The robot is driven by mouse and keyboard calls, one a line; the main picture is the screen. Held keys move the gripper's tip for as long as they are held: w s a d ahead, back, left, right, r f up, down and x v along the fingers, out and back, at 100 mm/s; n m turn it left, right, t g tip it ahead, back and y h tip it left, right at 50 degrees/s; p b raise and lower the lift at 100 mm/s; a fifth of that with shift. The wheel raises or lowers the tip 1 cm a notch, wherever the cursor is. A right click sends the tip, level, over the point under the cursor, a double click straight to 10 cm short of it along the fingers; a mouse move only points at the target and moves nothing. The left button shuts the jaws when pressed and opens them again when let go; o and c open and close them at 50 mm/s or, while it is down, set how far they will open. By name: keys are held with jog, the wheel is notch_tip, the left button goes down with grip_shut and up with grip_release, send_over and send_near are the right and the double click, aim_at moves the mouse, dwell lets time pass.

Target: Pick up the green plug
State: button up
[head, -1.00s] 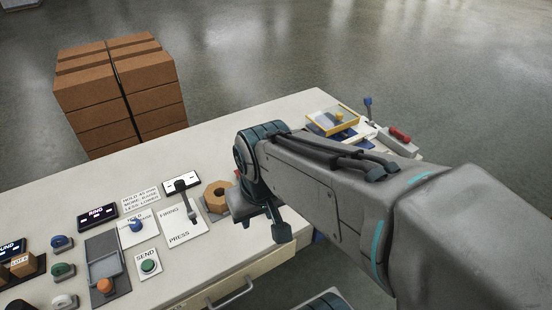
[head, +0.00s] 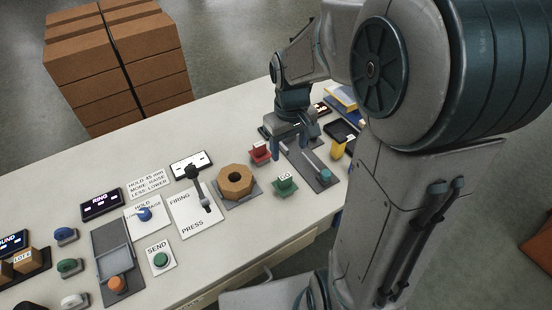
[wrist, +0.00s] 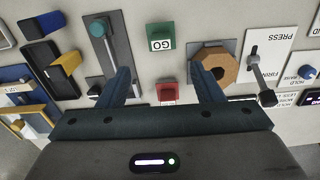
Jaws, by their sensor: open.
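A green knob-like piece (head: 69,267) on a grey base stands at the far left of the bench in the head view, between a blue one (head: 65,236) and a white one (head: 74,300). A green block marked GO (head: 285,186) stands right of centre; it also shows in the wrist view (wrist: 160,37). I cannot tell for sure which is the plug. My gripper (head: 294,146) is open and empty above the right part of the bench. In the wrist view its fingers (wrist: 163,70) stand apart, with a red block (wrist: 167,92) seen between them and the GO block beyond the tips.
A lever panel (head: 197,215), a green SEND button (head: 161,260) and a grey slide tray (head: 112,262) lie further left. A grey lever plate (head: 309,165) is close on the right.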

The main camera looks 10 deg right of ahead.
aim_at(285, 176)
jog(key=f, duration=1)
jog(key=w+f, duration=0.1)
jog(key=f, duration=0.4)
jog(key=shift+w+a+b, duration=0.1)
jog(key=shift+a+b, duration=0.05)
jog(key=shift+b, duration=0.15)
jog(key=shift+r, duration=0.1)
jog(key=c, duration=1.1)
